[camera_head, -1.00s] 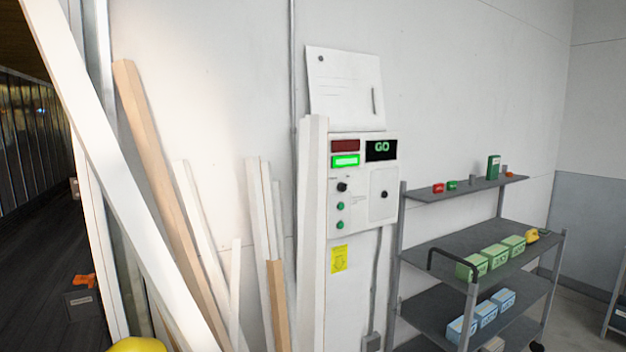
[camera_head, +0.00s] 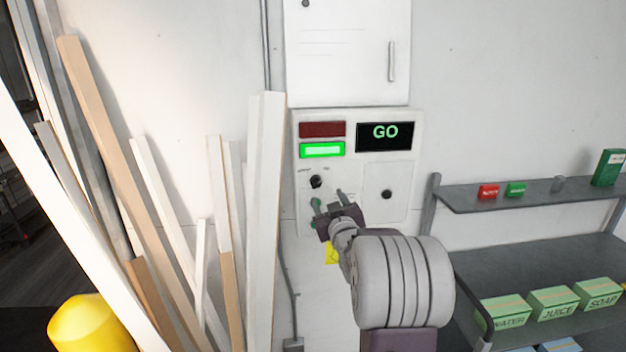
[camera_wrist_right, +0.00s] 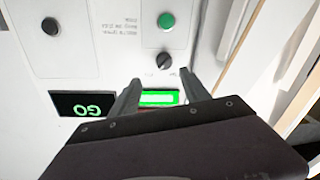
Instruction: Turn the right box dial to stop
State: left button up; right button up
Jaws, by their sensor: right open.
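The control box (camera_head: 350,160) is on the white wall. Its small black dial (camera_head: 316,181) sits at the left under the lamps; it also shows in the right wrist view (camera_wrist_right: 163,61), where the picture is upside down. The box's display (camera_head: 385,134) reads GO. The green lamp (camera_head: 322,150) is lit and the red lamp (camera_head: 322,129) is dark. My right gripper (camera_head: 328,197) is open and empty, just below and right of the dial in the head view. In the wrist view (camera_wrist_right: 160,80) the dial lies just beyond the fingertips, between them, apart. My left gripper is out of view.
A green button (camera_wrist_right: 166,20) sits beside the dial. A second black knob (camera_head: 387,194) is on a small panel at the right. White and wooden boards (camera_head: 265,200) lean close at the left. A shelf cart (camera_head: 540,195) with boxes stands at the right.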

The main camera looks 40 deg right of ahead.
aim_at(316, 185)
jog(key=p+x, duration=0.1)
jog(key=x, duration=0.2)
jog(key=p+x, duration=0.4)
jog(key=x, duration=0.1)
jog(key=shift+w+a, duration=0.15)
jog(key=shift+w, duration=0.25)
jog(key=shift+w+d+f, duration=0.15)
jog(key=shift+w+d, duration=0.1)
jog(key=shift+w, duration=0.05)
jog(key=shift+w+a, duration=0.1)
jog(key=shift+a, duration=0.25)
jog(key=shift+c, duration=0.9)
grip_shut()
